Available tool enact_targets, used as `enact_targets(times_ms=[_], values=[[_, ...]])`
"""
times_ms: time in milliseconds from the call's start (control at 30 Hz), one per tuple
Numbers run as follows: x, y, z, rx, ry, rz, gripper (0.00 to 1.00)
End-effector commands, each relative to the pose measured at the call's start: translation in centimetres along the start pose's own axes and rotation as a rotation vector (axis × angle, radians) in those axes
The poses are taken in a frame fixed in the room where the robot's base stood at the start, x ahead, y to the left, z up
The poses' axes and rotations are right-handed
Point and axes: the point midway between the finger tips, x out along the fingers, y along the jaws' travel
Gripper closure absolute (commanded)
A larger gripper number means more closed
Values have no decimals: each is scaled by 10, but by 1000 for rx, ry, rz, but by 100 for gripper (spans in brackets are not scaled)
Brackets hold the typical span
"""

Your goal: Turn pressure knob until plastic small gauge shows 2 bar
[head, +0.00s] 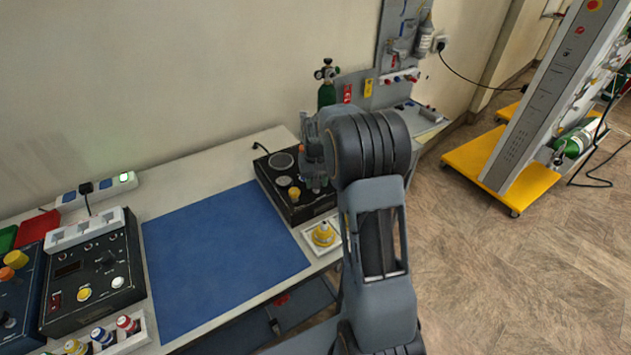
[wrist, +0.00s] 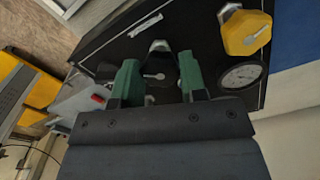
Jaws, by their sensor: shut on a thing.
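My gripper (wrist: 158,74) has its two green fingers on either side of a black knob (wrist: 159,56) with a silver pointer, shut on it. The knob sits on a black box (wrist: 197,30). A yellow knob (wrist: 246,33) with a silver pointer is on the same face, to the right. A small round gauge (wrist: 241,76) with a dark rim is below the yellow knob; its reading is too small to tell. In the head view, the box (head: 264,178) stands at the blue mat's right, with the yellow knob (head: 294,193) visible. My gripper (head: 317,182) hides the held knob there.
A white tray (head: 306,237) with a yellow item stands in front of the box. The blue mat (head: 220,255) is bare. Another black control box (head: 125,290) stands at the left. A green cylinder (head: 326,95) is behind my arm.

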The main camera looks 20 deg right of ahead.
Motion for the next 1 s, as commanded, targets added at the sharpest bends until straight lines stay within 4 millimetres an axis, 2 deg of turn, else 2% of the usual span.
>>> enact_targets(times_ms=[667,700,933,1000], values=[[-1,0,0,49,2,0,85],[-1,0,0,49,2,0,57],[0,0,0,49,1,0,35],[0,0,0,49,1,0,35]])
